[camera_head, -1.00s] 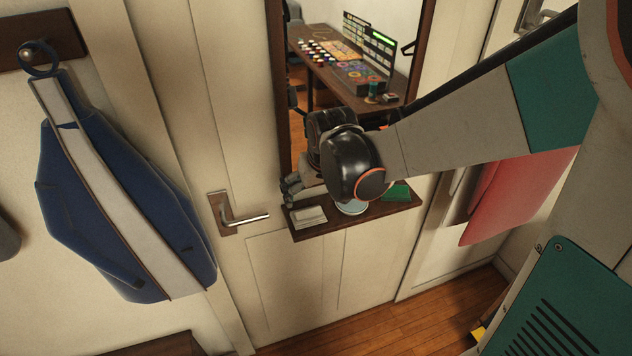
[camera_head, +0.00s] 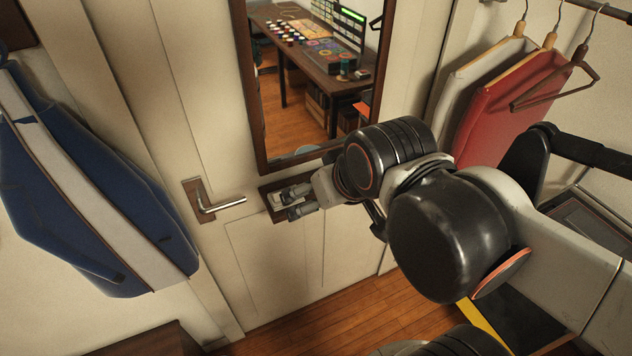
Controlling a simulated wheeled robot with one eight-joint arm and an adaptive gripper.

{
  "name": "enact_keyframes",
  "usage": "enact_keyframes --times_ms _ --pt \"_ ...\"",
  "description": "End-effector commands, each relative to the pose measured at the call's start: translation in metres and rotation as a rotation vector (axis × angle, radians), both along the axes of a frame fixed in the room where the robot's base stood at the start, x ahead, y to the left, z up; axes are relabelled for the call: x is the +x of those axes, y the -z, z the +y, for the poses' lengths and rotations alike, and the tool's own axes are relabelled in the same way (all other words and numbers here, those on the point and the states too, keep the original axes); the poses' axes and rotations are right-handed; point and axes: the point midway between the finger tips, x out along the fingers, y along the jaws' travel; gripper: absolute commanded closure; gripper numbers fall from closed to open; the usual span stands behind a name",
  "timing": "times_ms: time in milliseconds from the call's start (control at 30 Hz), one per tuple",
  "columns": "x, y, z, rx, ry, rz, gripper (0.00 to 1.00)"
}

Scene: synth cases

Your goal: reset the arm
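My gripper (camera_head: 288,205) is at the end of my arm, left of the picture's middle, in front of the small dark shelf (camera_head: 267,190) under the mirror. Its two fingers point left with a gap between them, and nothing shows between them. My arm comes in from the right and is bent, its big dark joints close to the camera. The gripper and arm hide most of the shelf and what lies on it.
A door with a metal handle (camera_head: 222,206) is just left of the gripper. A dark-framed mirror (camera_head: 290,130) reflects a desk. A blue garment bag (camera_head: 90,190) hangs at left. A red garment (camera_head: 505,112) and a bare hanger (camera_head: 555,85) hang at right. Wooden floor (camera_head: 345,318) shows below.

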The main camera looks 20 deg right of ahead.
Motion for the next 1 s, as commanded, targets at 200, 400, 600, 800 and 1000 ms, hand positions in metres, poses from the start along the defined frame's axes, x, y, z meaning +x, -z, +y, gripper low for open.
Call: enact_keyframes --times_ms 200,400,600,800,1000 --pt "-0.004 0.0 0.0 0.0 0.0 -0.006 0.02" --pt "-0.004 0.001 0.0 0.0 0.0 -0.006 0.02" --pt "-0.004 0.02 0.0 0.0 0.0 -0.005 0.02" --pt "-0.003 0.067 0.0 0.0 0.0 -0.005 0.02" --pt "-0.003 0.121 0.0 0.0 0.0 -0.005 0.02"
